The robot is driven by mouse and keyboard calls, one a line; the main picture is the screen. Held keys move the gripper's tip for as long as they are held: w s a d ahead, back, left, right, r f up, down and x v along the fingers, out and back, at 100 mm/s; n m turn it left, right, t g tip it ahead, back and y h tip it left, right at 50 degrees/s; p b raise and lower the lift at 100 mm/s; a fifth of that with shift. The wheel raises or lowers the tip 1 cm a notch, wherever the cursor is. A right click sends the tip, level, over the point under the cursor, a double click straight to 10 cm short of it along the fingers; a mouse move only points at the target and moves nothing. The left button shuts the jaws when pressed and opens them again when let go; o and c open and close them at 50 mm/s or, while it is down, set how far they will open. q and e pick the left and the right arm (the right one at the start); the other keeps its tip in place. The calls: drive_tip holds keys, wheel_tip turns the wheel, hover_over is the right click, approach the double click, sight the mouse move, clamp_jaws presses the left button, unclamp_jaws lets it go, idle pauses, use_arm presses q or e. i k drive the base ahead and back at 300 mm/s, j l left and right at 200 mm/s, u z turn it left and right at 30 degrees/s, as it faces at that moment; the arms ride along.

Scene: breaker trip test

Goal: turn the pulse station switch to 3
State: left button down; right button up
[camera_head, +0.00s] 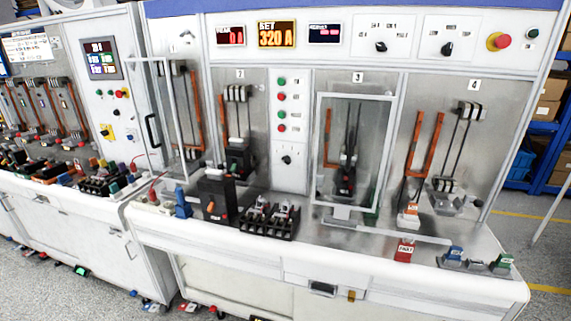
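Three black rotary switches show on the test bench. One sits on the top panel, the left knob (381,46); another is the right knob (447,48) beside it. A third, smaller knob (286,160) is low on the white button column between bays 2 and 3. Their printed labels are too small to read, so I cannot tell which is the pulse station switch or which number each points to. Neither of my grippers is in view.
Bays are marked 2 (240,73), 3 (358,77) and 4 (474,84). A clear framed door (320,150) covers bay 3. A red emergency button (501,41) is right of the top knobs. Breakers (268,219) stand on the front ledge. The display reads 320 A (277,35).

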sight(287, 159)
drive_tip(key=j, duration=0.8)
drive_tip(key=i+j, duration=0.15)
drive_tip(key=j, duration=0.7)
